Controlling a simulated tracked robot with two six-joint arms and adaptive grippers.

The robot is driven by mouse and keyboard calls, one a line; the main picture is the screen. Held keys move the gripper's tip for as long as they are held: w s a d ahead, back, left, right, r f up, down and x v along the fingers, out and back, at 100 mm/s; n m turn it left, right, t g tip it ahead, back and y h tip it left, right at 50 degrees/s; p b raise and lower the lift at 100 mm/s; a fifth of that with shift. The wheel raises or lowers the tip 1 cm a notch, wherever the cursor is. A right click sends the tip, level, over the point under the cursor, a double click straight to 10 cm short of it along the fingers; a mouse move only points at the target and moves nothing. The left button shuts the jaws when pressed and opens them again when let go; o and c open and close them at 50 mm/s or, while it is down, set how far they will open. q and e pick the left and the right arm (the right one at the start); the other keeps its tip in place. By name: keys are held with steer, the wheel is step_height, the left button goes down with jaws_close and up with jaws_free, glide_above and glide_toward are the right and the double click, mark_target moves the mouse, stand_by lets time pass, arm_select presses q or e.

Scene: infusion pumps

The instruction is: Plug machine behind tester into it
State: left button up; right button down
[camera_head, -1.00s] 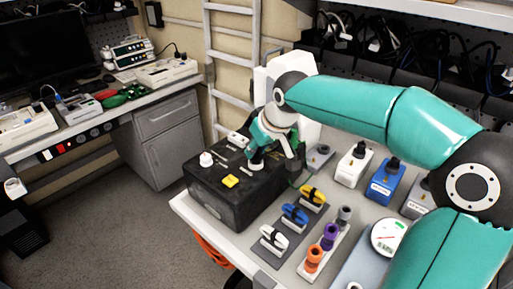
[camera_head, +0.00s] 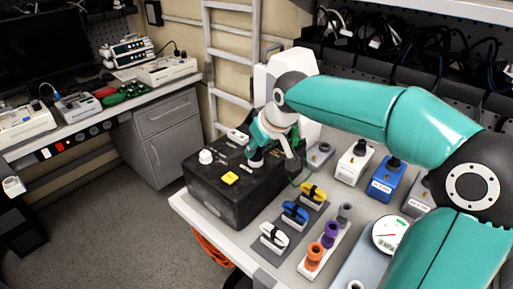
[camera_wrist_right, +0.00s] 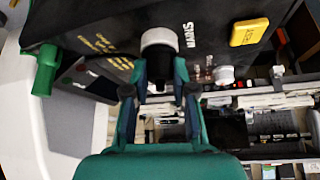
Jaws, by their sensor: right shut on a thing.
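The tester is a black box (camera_head: 215,195) with a yellow button (camera_head: 230,178) and a white knob (camera_head: 206,157), at the left end of the bench. In the wrist view its dark face (camera_wrist_right: 110,25) carries the yellow button (camera_wrist_right: 249,32) and a label that looks like "MAINS". Behind the tester stands a white machine (camera_head: 305,63), partly hidden by my right arm. My right gripper (camera_head: 262,158) is over the tester's top, shut on a dark plug; in the wrist view the fingers (camera_wrist_right: 160,92) flank it at a white round socket (camera_wrist_right: 158,39). Whether the plug is fully seated is hidden. My left gripper is out of view.
Yellow, blue and white clips (camera_head: 295,212) lie right of the tester. Orange, purple and grey cylinders (camera_head: 331,232) stand beside them. White and blue boxes (camera_head: 386,182) and a dial gauge (camera_head: 389,234) are farther right. A ladder (camera_head: 233,65) leans behind.

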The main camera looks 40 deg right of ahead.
steer(key=shift+c, duration=1.9)
jaws_free()
step_height(320, 180, up, 7)
steer(key=p, duration=0.5)
steer(key=shift+p, duration=0.4)
